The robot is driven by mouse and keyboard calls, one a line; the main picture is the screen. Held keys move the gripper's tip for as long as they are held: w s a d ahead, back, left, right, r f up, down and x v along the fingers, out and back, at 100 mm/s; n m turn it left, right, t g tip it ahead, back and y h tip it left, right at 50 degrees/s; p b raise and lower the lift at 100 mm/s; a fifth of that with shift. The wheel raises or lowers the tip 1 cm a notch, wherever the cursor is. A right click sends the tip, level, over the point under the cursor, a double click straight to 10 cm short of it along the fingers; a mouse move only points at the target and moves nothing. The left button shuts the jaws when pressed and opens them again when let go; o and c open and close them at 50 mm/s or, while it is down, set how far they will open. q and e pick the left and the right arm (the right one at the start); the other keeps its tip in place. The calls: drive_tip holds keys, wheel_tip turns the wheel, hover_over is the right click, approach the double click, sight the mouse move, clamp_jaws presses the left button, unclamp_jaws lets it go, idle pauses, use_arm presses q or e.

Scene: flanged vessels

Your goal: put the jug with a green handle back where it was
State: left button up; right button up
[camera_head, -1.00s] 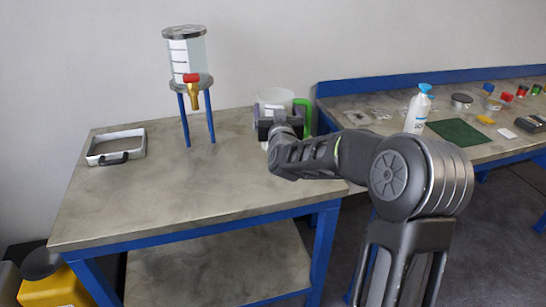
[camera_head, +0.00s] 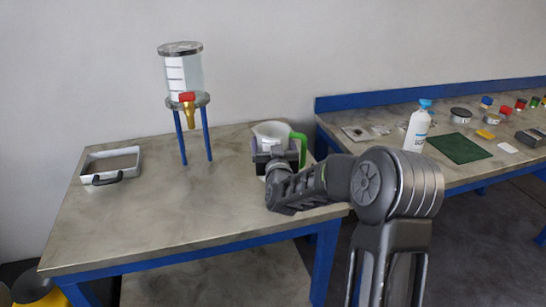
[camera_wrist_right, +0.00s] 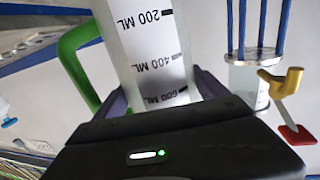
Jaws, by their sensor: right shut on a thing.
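The jug with a green handle (camera_head: 271,130) is a pale, see-through vessel over the right part of the near table. Its green handle (camera_head: 302,149) points right. My right gripper (camera_head: 276,158) is shut around the jug's body from the front and hides its lower part, so I cannot tell whether its base touches the table. In the right wrist view, the jug (camera_wrist_right: 148,45) sits between the fingers, with its printed volume scale upside down and the green handle on the left. My left gripper is not in view.
A clear tank (camera_head: 184,75) with a red-handled tap (camera_head: 188,105) stands on blue legs left of the jug. A white tray (camera_head: 112,162) lies at far left. The table's middle and front are clear. The right bench holds a white bottle (camera_head: 418,128) and a green mat (camera_head: 459,148).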

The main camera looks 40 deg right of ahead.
drive_tip(key=shift+f, duration=1.95)
drive_tip(key=shift+f, duration=0.15)
drive_tip(key=o, duration=1.9)
